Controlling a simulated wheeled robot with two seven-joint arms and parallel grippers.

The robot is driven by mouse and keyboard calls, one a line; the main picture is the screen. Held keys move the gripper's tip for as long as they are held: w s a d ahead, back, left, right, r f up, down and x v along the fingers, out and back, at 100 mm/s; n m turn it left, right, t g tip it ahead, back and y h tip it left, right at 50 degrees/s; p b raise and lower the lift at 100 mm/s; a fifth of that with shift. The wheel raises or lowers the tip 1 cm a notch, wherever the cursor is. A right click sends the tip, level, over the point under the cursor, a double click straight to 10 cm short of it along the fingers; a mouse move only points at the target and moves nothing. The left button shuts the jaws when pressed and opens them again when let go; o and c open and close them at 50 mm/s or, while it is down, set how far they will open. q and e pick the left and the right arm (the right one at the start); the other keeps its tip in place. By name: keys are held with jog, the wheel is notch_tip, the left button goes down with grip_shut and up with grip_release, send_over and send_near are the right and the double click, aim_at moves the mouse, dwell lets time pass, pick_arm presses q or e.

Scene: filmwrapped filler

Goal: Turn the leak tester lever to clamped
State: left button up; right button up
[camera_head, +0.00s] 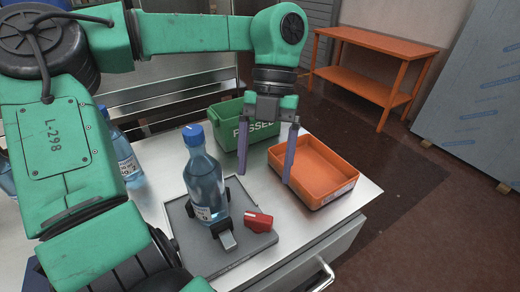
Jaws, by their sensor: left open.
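The leak tester (195,250) is a grey flat plate on the steel table. A clear blue bottle with a blue cap (205,180) stands upright on it, with dark clamp parts at its base. The red lever (258,221) lies at the plate's right side, to the right of a grey block (227,238). Whether it is clamped I cannot tell. My left gripper (265,178) is open and empty, fingers pointing down, above and behind the lever, apart from it. My right gripper is not in view.
A green bin marked "PASSED" (228,138) stands behind the tester. An orange tray (335,192) sits empty at the table's right edge. Another bottle (125,158) stands at left behind my arm. An orange bench (378,45) is on the floor beyond.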

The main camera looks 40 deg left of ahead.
pick_arm(q)
send_over(259, 216)
jog(key=w+a, duration=0.1)
jog(key=w, duration=0.1)
notch_tip(259, 216, down, 5)
jog(key=shift+r, duration=0.1)
jog(key=x, duration=0.5)
jog(key=shift+a, duration=0.1)
jog(key=shift+s+f, duration=0.1)
jog(key=shift+f, duration=0.2)
jog(key=shift+c, duration=0.6)
jog(key=c, duration=1)
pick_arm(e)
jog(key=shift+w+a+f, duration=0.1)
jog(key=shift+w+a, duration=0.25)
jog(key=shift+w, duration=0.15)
